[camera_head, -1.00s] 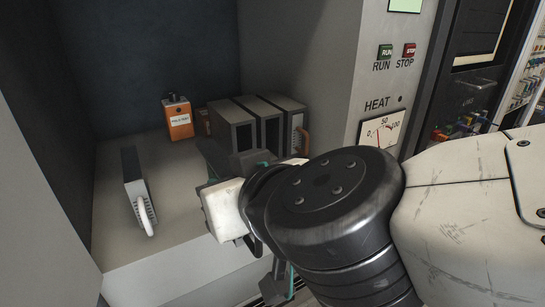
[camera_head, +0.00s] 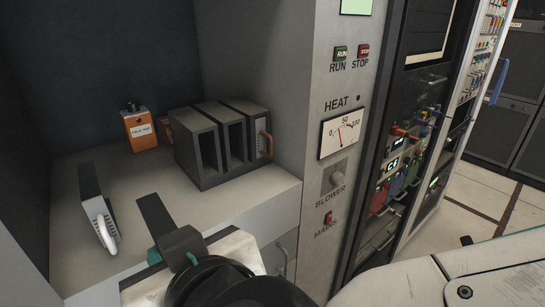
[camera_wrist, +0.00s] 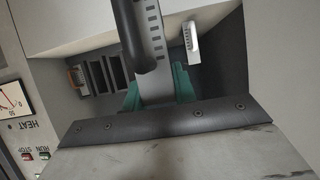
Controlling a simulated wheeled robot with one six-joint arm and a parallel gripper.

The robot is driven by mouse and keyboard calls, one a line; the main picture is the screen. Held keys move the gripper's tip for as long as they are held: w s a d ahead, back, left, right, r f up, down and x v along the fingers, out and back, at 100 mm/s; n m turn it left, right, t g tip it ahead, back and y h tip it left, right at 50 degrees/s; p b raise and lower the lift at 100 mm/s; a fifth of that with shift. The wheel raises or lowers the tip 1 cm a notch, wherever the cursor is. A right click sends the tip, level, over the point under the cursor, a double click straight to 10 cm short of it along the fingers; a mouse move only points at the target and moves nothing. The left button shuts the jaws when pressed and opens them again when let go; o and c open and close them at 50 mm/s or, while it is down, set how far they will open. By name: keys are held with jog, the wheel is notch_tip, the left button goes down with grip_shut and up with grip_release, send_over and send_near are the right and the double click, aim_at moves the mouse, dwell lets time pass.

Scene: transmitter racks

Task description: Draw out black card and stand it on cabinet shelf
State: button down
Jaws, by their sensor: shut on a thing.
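My gripper (camera_wrist: 158,88) is shut on the black card, with its teal fingers on either side of it in the wrist view. The card shows a pale slotted front (camera_wrist: 154,42) and a black handle (camera_wrist: 131,36). In the head view its dark body (camera_head: 157,222) seems to stand up from my gripper, over the front part of the cabinet shelf (camera_head: 150,182). I cannot tell whether its lower edge touches the shelf. A dark rack (camera_head: 208,160) stands at the shelf's right, with two open slots and an orange-handled card (camera_head: 264,146) at its right end.
A white-handled card (camera_head: 97,205) stands at the shelf's left, also seen in the wrist view (camera_wrist: 190,38). An orange box (camera_head: 140,130) stands at the back. The cabinet's right panel carries a HEAT meter (camera_head: 342,132). Free shelf lies between white-handled card and rack.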

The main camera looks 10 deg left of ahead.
jog(key=w+a, duration=1.3)
jog(key=a, duration=0.2)
jog(key=shift+a, duration=0.25)
dwell(1.0)
jog(key=shift+w, duration=0.15)
jog(key=shift+f, duration=0.8)
jog(key=c, duration=1)
grip_release()
jog(key=shift+c, duration=0.2)
